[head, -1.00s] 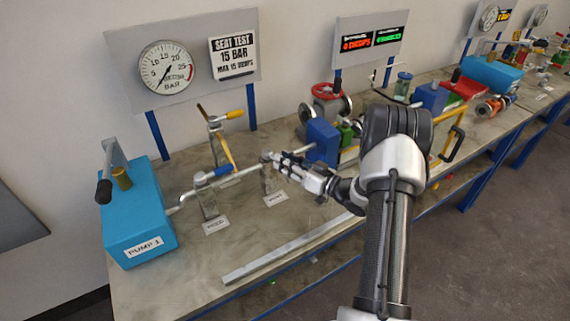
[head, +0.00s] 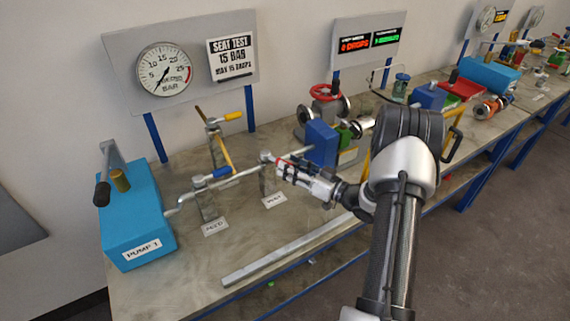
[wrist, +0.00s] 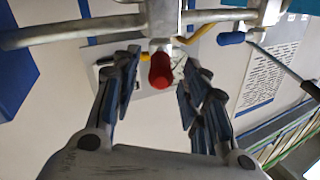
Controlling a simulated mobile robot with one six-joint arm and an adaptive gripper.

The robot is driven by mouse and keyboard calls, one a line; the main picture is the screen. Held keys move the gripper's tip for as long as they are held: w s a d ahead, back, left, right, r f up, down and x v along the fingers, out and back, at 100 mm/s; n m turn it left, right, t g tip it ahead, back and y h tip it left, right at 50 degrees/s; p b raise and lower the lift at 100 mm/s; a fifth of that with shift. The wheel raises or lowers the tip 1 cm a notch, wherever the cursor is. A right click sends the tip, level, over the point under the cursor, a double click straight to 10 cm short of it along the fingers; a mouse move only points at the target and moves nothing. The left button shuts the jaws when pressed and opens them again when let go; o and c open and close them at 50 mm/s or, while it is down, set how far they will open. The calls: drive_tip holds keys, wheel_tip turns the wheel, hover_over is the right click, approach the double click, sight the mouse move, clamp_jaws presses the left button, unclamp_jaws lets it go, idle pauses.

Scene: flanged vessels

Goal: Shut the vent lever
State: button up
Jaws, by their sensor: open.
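The vent lever has a red grip, seen end-on in the wrist view (wrist: 161,70); a small part of its red shows in the head view (head: 284,162). It sits on the vent valve (head: 266,172), a metal post on the pipe behind a label. My gripper (head: 290,167) is in front of this valve. In the wrist view my gripper (wrist: 160,82) is open, with one finger on each side of the red grip. Gaps show between the fingers and the grip. In the head view my fingers hide most of the lever.
The feed valve with a blue-gripped lever (head: 222,172) stands left on the same pipe. A yellow-handled valve (head: 233,116) is behind. The blue pump (head: 133,222) is at left, a blue block (head: 322,143) at right. A metal bar (head: 285,250) lies along the bench front.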

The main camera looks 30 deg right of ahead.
drive_tip(key=v, duration=0.9)
